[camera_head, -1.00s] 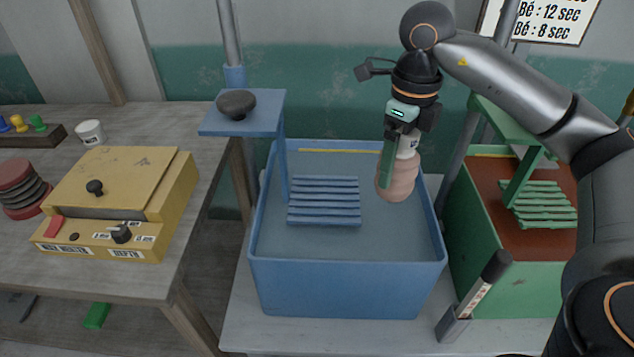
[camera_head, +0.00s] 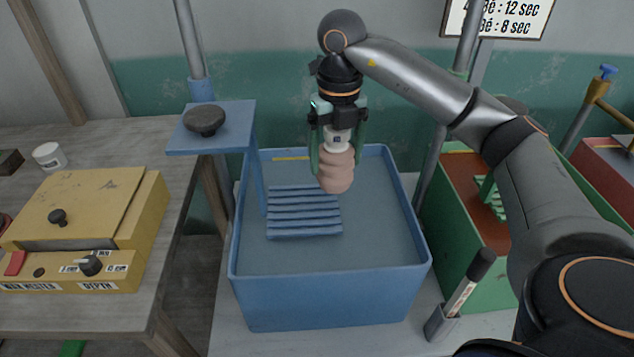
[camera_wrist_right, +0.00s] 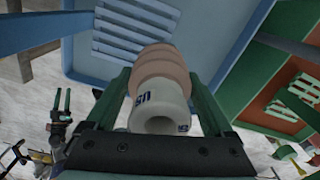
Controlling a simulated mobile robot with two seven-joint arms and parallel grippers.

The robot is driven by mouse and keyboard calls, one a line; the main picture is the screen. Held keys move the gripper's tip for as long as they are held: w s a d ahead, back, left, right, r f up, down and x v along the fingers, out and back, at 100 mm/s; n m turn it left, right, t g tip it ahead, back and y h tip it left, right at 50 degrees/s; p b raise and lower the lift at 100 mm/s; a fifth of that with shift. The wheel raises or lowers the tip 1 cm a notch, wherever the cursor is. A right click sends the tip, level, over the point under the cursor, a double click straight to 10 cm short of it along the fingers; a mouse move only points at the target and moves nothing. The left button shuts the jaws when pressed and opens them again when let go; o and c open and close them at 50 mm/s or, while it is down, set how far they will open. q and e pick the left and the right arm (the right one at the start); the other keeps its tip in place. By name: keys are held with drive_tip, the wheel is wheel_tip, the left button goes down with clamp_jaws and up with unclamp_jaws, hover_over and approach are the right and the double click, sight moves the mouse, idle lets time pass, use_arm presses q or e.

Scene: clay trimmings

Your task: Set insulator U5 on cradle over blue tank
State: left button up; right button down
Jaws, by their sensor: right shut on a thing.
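The insulator U5 (camera_head: 336,165) has a ribbed tan body and a white neck. My right gripper (camera_head: 336,150) is shut on it, one green finger on each side, and holds it neck up above the blue tank (camera_head: 333,293). In the right wrist view the insulator (camera_wrist_right: 163,75) shows a U5 label on its white collar, between the fingers (camera_wrist_right: 163,95). The slatted blue cradle (camera_head: 304,212) hangs from an arm at the tank's left side, to the left of and below the insulator. The cradle also shows in the right wrist view (camera_wrist_right: 130,40).
A blue plate with a dark knob (camera_head: 204,121) tops the cradle's arm and post. A green tank (camera_head: 462,212) with brown liquid stands to the right. A capped marker-like tool (camera_head: 462,297) stands in front between the tanks. A yellow box (camera_head: 95,225) sits on the left table.

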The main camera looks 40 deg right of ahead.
drive_tip(key=f, duration=0.1)
drive_tip(key=w+a+f, duration=0.1)
drive_tip(key=w+f, duration=0.1)
drive_tip(key=shift+w+a+f, duration=0.1)
drive_tip(key=shift+a, duration=0.3)
drive_tip(key=f, duration=0.1)
drive_tip(key=f+p, duration=0.1)
drive_tip(key=f, duration=0.1)
drive_tip(key=shift+w+a+f, duration=0.1)
drive_tip(key=shift+w+a, duration=0.1)
drive_tip(key=shift+f, duration=0.3)
drive_tip(key=shift+f, duration=0.15)
unclamp_jaws()
wheel_tip(320, 180, up, 12)
drive_tip(key=shift+r+p, duration=0.15)
drive_tip(key=shift+p, duration=0.15)
